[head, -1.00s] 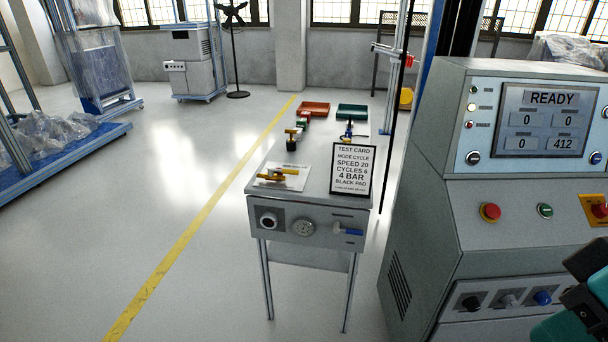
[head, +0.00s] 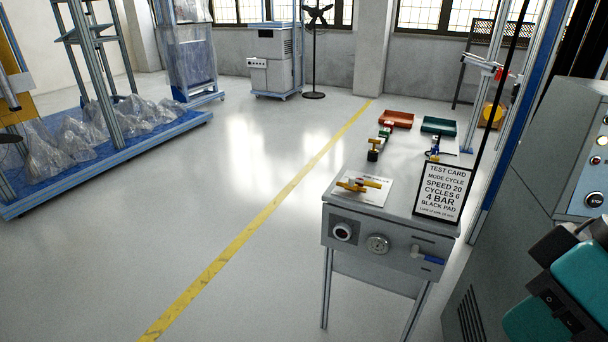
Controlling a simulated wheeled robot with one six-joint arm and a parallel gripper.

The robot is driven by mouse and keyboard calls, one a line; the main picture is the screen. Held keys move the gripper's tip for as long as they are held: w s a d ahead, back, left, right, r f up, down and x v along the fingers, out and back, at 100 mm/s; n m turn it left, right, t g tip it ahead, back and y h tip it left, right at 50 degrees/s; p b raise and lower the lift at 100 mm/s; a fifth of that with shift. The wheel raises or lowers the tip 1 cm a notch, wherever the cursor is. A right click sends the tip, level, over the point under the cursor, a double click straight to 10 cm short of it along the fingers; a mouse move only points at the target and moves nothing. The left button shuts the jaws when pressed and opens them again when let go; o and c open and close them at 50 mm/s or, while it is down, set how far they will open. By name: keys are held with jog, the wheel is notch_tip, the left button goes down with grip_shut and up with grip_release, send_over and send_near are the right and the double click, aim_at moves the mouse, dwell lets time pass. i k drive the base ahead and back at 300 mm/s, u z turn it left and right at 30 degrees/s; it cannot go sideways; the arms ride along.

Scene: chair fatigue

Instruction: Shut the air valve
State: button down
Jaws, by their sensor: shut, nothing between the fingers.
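The air valve (head: 428,257) has a blue lever and sits at the right end of the front panel of a grey bench, in the head view. The lever lies roughly level and points to the right, tilted a little down in the picture. A round pressure gauge (head: 377,244) is left of it, too small to read. A dark round knob (head: 343,231) is at the panel's left end. Part of my teal and black arm shows at the lower right, apart from the valve. My gripper's fingers are not in view.
A test card (head: 442,191) stands on the bench top (head: 385,217) above the valve. A grey console (head: 560,150) stands close on the right. Black and red-brown items and an orange tray (head: 396,119) lie farther back. The floor (head: 240,270) left of the bench is clear.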

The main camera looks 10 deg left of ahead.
aim_at(367, 183)
jog(key=u, duration=0.8)
jog(key=i, duration=0.9)
jog(key=u, duration=0.4)
